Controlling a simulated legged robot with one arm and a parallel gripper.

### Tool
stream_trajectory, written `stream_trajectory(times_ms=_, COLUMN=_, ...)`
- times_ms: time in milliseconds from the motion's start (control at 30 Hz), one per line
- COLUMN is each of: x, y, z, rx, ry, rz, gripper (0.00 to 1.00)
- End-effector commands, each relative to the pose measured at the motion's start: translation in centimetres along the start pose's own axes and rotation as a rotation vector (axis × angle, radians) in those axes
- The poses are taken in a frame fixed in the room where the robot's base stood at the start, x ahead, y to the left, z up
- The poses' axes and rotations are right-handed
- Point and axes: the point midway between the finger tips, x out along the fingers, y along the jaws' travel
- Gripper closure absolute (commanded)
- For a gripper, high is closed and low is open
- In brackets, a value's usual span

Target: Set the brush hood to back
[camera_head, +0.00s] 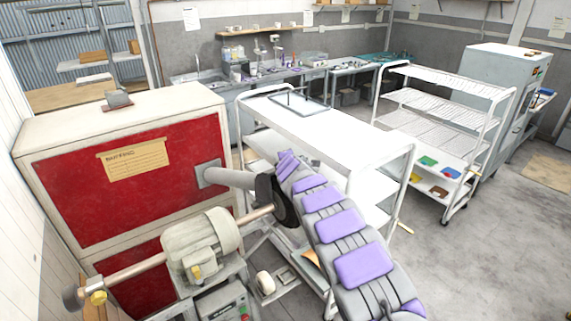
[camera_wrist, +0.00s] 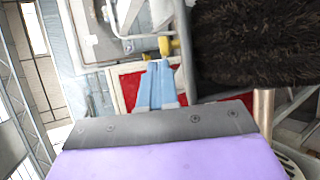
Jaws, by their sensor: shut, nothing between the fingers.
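The buffing machine's grey motor (camera_head: 200,243) stands at the lower left of the head view, with a shaft through it. At the shaft's right end is a dark round brush (camera_head: 285,203), partly behind my arm. A grey hood with a duct (camera_head: 240,180) runs from the red-fronted cabinet to the brush. I cannot tell the hood's exact setting. In the wrist view, dark brush bristles (camera_wrist: 262,40) fill the upper right. My gripper (camera_wrist: 158,68) has pale blue fingers, shut and empty, pointing left of the bristles. The gripper is hidden in the head view.
The red-fronted cabinet (camera_head: 75,190) stands left of the brush. A white trolley (camera_head: 335,135) is close behind my arm, and a wire-shelf rack (camera_head: 440,98) stands farther right. Yellow parts (camera_wrist: 165,46) show just beyond my fingertips. Floor at the right is clear.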

Motion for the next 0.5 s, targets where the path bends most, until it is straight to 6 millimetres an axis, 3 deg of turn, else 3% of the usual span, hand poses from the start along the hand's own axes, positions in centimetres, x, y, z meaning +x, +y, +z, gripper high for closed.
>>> stream_trajectory(times_ms=500, x=-5.1, y=0.5, z=0.3, rx=0.000, ry=-0.002, rz=0.003, gripper=1.00)
